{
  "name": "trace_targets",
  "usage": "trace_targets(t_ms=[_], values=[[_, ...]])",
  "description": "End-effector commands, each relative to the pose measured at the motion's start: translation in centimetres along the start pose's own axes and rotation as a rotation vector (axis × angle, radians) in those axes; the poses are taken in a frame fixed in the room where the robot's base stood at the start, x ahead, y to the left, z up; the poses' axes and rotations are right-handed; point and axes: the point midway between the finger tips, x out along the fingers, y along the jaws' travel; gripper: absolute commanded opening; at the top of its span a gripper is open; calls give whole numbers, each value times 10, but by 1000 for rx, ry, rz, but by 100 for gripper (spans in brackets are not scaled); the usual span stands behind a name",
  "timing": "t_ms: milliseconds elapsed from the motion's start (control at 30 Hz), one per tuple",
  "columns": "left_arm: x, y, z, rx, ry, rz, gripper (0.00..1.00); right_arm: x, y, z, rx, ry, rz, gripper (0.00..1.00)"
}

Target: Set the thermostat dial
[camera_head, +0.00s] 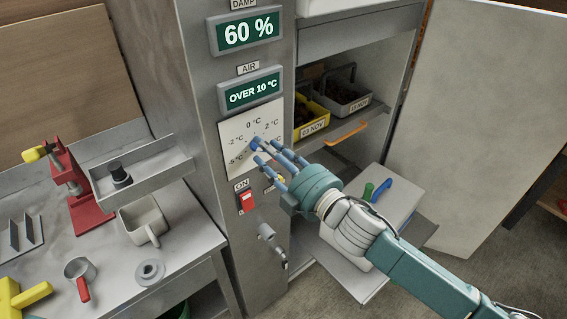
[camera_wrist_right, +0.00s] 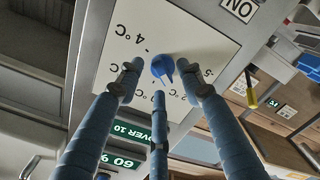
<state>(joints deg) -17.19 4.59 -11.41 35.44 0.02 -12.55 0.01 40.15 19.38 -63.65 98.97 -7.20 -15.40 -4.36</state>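The thermostat dial is a blue knob on a white plate (camera_head: 232,134) with temperature marks, on the grey cabinet post. In the right wrist view the dial (camera_wrist_right: 163,66) shows between my fingertips, its pointed end toward the lower edge of that picture; which mark it meets is unclear. My right gripper (camera_head: 266,152) is at the plate, its three fingers spread around the dial. It also shows in the wrist view (camera_wrist_right: 163,88), where gaps seem to remain between fingers and dial. The AIR display (camera_head: 251,94) reads OVER 10 °C. My left gripper is not in view.
Below the plate is a red ON switch (camera_head: 247,201) and a metal handle (camera_head: 272,243). The DAMP display (camera_head: 247,32) reads 60 %. The cabinet stands open at right, with a yellow crate (camera_head: 318,125) and grey crate (camera_head: 351,106). A workbench with tools is at left.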

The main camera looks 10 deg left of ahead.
Motion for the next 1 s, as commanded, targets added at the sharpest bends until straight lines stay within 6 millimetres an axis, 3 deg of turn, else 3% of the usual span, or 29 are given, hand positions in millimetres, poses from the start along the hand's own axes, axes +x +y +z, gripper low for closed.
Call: trace_targets(t_ms=[300,500,1000], values=[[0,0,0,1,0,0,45,-68,0,1,0,-2,-1,38],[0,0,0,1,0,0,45,-97,0,-1,-1,1,0,38],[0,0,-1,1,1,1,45,-106,0,-2,-1,3,0,38]])
